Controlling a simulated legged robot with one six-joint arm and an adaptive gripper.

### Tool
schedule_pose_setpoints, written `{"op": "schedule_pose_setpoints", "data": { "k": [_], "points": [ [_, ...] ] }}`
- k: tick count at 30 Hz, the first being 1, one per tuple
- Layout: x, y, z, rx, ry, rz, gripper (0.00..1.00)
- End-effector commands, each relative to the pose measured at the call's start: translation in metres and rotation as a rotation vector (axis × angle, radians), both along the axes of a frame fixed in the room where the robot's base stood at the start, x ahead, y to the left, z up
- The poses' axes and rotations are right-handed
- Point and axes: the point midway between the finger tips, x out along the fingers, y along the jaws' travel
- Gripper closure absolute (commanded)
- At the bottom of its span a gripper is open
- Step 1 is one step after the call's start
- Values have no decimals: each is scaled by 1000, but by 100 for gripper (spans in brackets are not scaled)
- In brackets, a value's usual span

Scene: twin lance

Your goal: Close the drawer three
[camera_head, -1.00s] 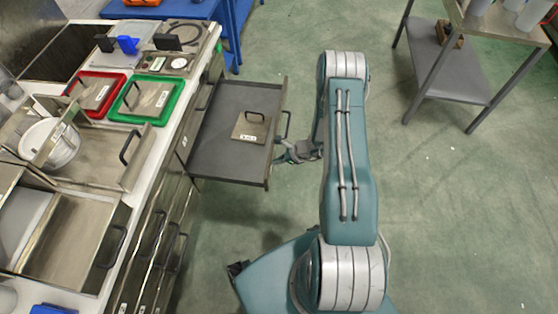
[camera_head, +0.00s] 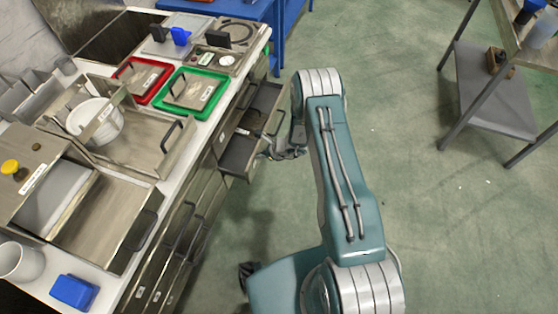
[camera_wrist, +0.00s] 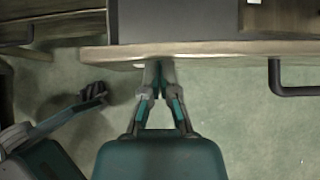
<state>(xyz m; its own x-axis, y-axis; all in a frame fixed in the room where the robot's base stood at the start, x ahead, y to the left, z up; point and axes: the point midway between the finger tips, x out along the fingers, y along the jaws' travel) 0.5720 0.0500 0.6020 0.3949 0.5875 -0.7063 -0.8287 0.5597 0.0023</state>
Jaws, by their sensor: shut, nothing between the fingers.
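The open drawer (camera_head: 236,158) sticks out of the right side of the counter in the head view, its dark tray partly showing. In the wrist view the drawer's front edge (camera_wrist: 210,50) runs across the top, with a dark bar handle (camera_wrist: 290,90) at right. My gripper (camera_head: 268,150) is at the outer face of the drawer front. In the wrist view my gripper (camera_wrist: 158,66) is shut and empty, its fingertips at the front edge and seemingly touching it. I cannot read which number the drawer bears.
The counter holds a red tray (camera_head: 121,70), a green tray (camera_head: 160,103), a white pot (camera_head: 108,132) and a blue box (camera_head: 74,291). Shut drawers with dark handles line the counter front. A metal table (camera_head: 488,100) stands at right. The green floor between is clear.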

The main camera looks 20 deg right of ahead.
Motion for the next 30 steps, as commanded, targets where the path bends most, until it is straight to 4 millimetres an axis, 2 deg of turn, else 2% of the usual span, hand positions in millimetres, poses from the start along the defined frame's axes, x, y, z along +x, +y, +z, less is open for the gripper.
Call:
{"op": "schedule_pose_setpoints", "data": {
  "k": [1,3,12,21,30],
  "points": [
    [8,15,0,-1,-4,6,100],
    [18,30,0,-2,-3,5,100],
    [52,78,0,-2,-2,3,100],
    [66,97,0,0,-1,1,100],
    [69,101,1,0,-2,1,100]
  ]
}}
